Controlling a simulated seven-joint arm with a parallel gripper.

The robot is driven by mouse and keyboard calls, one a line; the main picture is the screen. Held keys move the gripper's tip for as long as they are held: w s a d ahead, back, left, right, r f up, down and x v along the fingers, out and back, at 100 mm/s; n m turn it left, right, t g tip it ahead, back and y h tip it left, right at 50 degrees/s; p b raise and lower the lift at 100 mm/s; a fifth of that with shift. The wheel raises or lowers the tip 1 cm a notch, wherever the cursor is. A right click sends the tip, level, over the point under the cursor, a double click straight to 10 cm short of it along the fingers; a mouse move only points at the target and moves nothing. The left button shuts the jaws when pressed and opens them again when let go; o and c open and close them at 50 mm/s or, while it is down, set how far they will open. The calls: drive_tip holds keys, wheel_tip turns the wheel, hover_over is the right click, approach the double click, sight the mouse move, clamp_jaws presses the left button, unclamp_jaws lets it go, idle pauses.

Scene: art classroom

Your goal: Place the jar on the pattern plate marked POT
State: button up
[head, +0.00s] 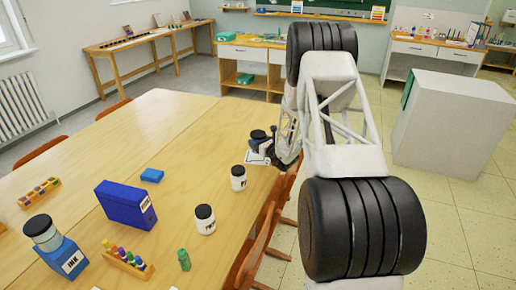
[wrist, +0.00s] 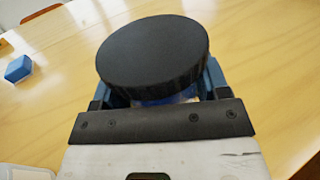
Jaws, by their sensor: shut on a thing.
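My gripper (head: 262,150) is at the far right edge of the wooden table in the head view. It is shut on a jar (head: 257,134) with a dark lid. In the wrist view the round black lid of the jar (wrist: 152,52) fills the middle, with the blue fingers of my gripper (wrist: 158,88) on both sides of it. A white plate (head: 253,158) shows partly under the gripper in the head view; its marking is not readable. I cannot tell whether the jar touches it.
Two white jars with black lids (head: 238,178) (head: 205,220) stand nearer on the table (head: 170,125). Chairs line the right edge.

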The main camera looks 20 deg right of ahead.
drive_tip(key=shift+f, duration=1.75)
drive_tip(key=shift+f, duration=0.1)
drive_tip(key=o, duration=1.1)
drive_tip(key=shift+c, duration=0.2)
drive_tip(key=shift+s+d, duration=0.25)
drive_tip(key=shift+s, duration=0.4)
drive_tip(key=v, duration=1)
drive_tip(key=shift+s, duration=0.35)
